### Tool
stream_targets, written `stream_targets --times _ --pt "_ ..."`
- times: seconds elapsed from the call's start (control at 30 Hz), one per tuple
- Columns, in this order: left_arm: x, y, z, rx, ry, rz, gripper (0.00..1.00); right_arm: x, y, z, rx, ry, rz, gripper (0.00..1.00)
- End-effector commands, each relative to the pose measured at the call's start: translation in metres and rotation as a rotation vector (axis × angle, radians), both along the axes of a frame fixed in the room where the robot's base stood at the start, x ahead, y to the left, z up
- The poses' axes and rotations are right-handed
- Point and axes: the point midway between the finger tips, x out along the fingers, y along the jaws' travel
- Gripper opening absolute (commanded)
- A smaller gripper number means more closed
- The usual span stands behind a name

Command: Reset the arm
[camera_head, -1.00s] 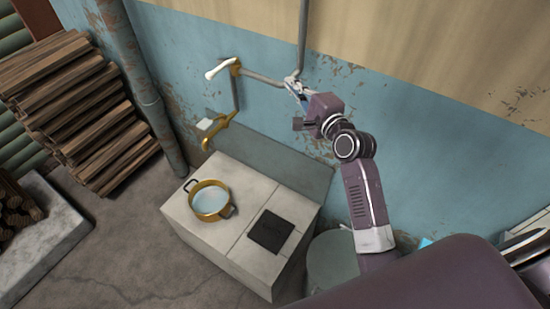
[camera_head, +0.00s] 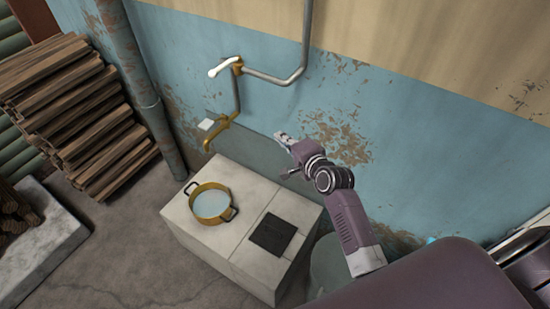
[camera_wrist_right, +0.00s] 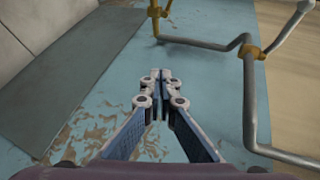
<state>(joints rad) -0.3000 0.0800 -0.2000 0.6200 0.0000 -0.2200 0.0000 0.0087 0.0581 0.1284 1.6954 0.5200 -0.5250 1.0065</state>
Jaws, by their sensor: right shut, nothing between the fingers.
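My right arm reaches in from the lower right in the head view. Its gripper (camera_head: 281,137) hangs in the air in front of the blue wall, above the back right of the white counter (camera_head: 200,238). In the right wrist view the right gripper (camera_wrist_right: 161,76) shows its fingertips together, with nothing held between them. Behind it lie the blue wall and the pipes. My left gripper is not in the head view.
A yellow pot (camera_head: 211,203) with white liquid stands on the counter beside a dark square plate (camera_head: 272,234). A brass tap (camera_head: 222,127) and grey pipe (camera_head: 270,79) stick out from the wall. A wood stack (camera_head: 75,115) stands left.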

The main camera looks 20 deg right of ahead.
Motion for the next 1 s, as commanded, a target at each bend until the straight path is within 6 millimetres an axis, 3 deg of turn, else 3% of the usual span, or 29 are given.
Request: stream_targets --times 0.1,0.3,0.73,0.87,1.0 --pt "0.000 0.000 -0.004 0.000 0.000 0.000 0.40 -0.005 0.001 -0.025 -0.036 0.031 0.010 0.00" --pt "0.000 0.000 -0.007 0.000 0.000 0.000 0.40 -0.012 0.004 -0.052 -0.081 0.066 0.027 0.00" --pt "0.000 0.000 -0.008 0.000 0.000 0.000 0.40 -0.020 0.008 -0.066 -0.130 0.093 0.054 0.00" --pt "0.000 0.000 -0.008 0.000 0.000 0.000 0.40 -0.053 0.025 -0.077 -0.275 0.157 0.167 0.00" --pt "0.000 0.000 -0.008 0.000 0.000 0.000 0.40 -0.126 0.050 -0.092 -0.564 0.281 0.406 0.00"
